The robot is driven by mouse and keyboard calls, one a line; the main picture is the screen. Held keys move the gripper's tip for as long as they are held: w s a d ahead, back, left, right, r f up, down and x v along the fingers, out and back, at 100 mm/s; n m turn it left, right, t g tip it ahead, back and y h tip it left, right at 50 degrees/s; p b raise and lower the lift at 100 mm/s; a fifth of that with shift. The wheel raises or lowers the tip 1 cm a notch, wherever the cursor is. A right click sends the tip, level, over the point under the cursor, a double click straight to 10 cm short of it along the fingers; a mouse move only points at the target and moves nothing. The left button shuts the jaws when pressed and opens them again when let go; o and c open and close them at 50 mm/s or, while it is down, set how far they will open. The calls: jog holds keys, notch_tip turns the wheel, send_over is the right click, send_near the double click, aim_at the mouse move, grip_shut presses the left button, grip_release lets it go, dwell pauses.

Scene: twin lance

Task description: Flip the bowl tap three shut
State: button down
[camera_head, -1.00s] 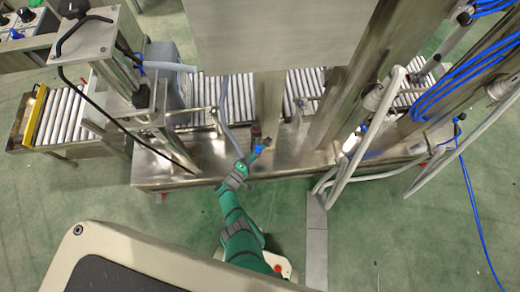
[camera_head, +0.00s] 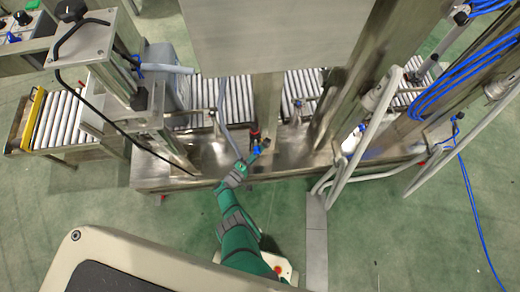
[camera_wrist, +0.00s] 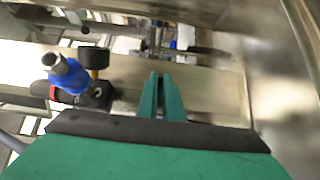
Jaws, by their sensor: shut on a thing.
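A small red and black tap with a blue sleeve and a metal pipe end (camera_wrist: 70,75) is left of my fingertips in the wrist view. In the head view a small red fitting (camera_head: 255,134) stands at the front edge of the steel machine bed, just beyond my gripper (camera_head: 254,156). I cannot tell which tap is number three. In the wrist view my green fingers (camera_wrist: 162,78) are close together, apart from the blue-sleeved tap in the picture. What is between them is too thin or hidden to make out.
The steel machine bed (camera_head: 160,174) runs across in front of me, with a roller conveyor (camera_head: 225,98) behind. Steel posts (camera_head: 267,105) and a large panel stand above it. Grey hoses (camera_head: 350,170) and blue tubing are at right. Green floor is free in front.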

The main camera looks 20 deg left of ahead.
jog(key=shift+d+r, duration=0.1)
jog(key=shift+d, duration=0.15)
jog(key=c, duration=2.2)
grip_release()
jog(key=shift+s+a, duration=0.1)
jog(key=v, duration=1)
jog(key=shift+s+a, duration=0.15)
jog(key=shift+s, duration=0.15)
